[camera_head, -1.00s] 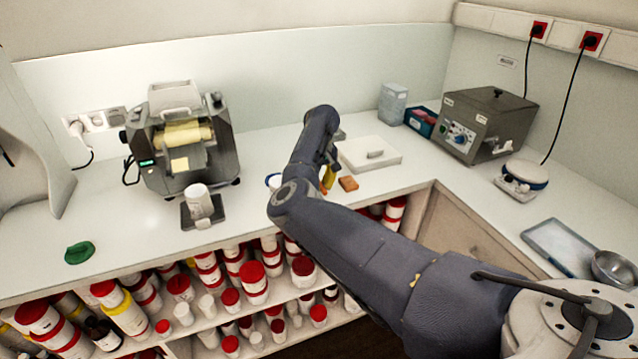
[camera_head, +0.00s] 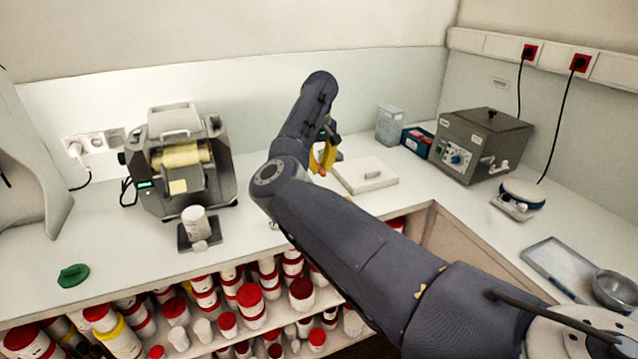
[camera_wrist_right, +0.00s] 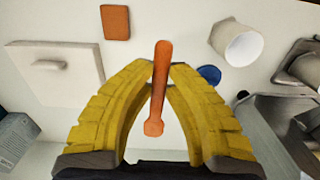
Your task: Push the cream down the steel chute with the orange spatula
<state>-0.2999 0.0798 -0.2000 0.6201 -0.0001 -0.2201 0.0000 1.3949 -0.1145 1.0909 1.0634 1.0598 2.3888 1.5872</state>
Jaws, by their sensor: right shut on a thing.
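My right gripper (camera_head: 323,154) is above the counter, left of the white board. It is shut on the orange spatula (camera_wrist_right: 159,84), which lies between the yellow fingers (camera_wrist_right: 162,72) in the right wrist view. In the head view only a small orange end (camera_head: 321,173) shows; my arm covers much around it. The grey roller mill (camera_head: 157,122) stands at the left back. Pale yellow cream (camera_head: 186,156) coats its roller, and a pale yellow patch (camera_head: 178,187) is on its front chute area. A white jar (camera_head: 195,221) stands in front on a dark plate. My left gripper is not in view.
The white board (camera_head: 352,181) lies right of the gripper. An orange block (camera_wrist_right: 115,22) and a blue round thing (camera_wrist_right: 209,74) show in the wrist view. A green item (camera_head: 73,275) lies at the left. Jars fill the shelves below. A steel box (camera_head: 478,145) stands at the right.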

